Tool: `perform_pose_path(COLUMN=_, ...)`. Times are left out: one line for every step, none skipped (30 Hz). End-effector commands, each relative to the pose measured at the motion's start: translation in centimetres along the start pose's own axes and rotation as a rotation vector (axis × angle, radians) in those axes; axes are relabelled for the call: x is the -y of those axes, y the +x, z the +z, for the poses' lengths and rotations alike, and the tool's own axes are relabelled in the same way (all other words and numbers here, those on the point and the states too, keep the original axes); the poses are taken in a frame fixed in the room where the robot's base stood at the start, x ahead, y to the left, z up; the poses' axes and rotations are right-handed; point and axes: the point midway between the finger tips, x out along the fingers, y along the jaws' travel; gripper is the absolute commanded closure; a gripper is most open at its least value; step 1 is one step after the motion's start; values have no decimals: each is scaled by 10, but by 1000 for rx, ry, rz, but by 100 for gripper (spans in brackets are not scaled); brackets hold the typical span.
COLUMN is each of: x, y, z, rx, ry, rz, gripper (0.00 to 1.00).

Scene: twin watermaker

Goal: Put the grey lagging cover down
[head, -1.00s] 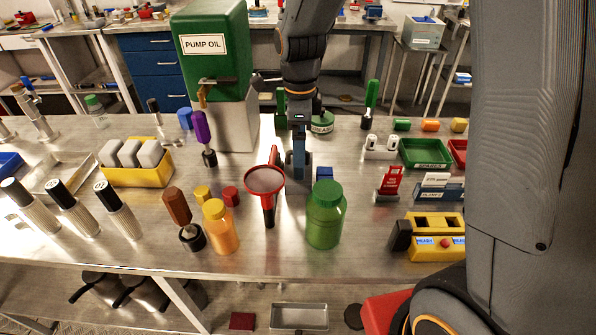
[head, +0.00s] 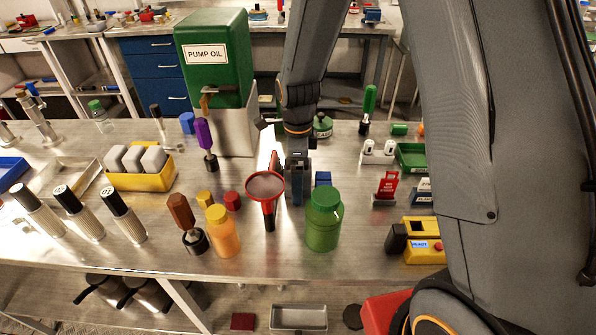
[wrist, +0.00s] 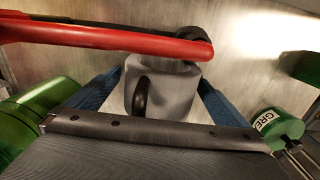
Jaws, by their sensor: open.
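The grey lagging cover (wrist: 178,92), a rounded block with a dark oval mark on its near side, stands on the bench between my gripper's fingers in the wrist view. My gripper (wrist: 160,76) is open, with one blue finger on each side of the cover. I cannot tell whether either finger touches it.
A red bar (wrist: 110,38) lies close across the cover's far side. A yellow bin (head: 140,183) with grey blocks is left. Bare bench (head: 345,185) shows to the right.

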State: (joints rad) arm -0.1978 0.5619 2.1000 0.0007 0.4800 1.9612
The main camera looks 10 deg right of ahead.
Motion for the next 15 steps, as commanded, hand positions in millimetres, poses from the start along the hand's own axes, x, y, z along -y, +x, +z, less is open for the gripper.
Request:
perform_pose_path(x=0, y=0, z=0, rx=0, ry=0, rz=0, gripper=0)
perform_pose_path(x=0, y=0, z=0, rx=0, ry=0, rz=0, gripper=2)
perform_pose_path(x=0, y=0, z=0, rx=0, ry=0, rz=0, gripper=8)
perform_pose_path(x=0, y=0, z=0, rx=0, ry=0, rz=0, gripper=14)
perform_pose_path(x=0, y=0, z=0, rx=0, ry=0, rz=0, gripper=19)
perform_pose_path(x=0, y=0, z=0, rx=0, ry=0, rz=0, gripper=25)
perform_pose_path(x=0, y=0, z=0, rx=0, ry=0, rz=0, gripper=30)
perform_pose_path(x=0, y=0, z=0, rx=0, ry=0, rz=0, gripper=35)
perform_pose_path(x=0, y=0, z=0, rx=0, ry=0, rz=0, gripper=42)
perform_pose_path(x=0, y=0, z=0, rx=0, ry=0, rz=0, gripper=47)
perform_pose_path(x=0, y=0, z=0, rx=0, ry=0, rz=0, gripper=52)
perform_pose_path(x=0, y=-1, z=0, rx=0, ry=0, rz=-1, gripper=58)
perform_pose_path(x=0, y=-1, z=0, rx=0, ry=0, rz=-1, gripper=58)
perform_pose_path(x=0, y=-1, z=0, rx=0, ry=0, rz=-1, gripper=58)
perform_pose_path(x=0, y=-1, z=0, rx=0, ry=0, rz=-1, gripper=58)
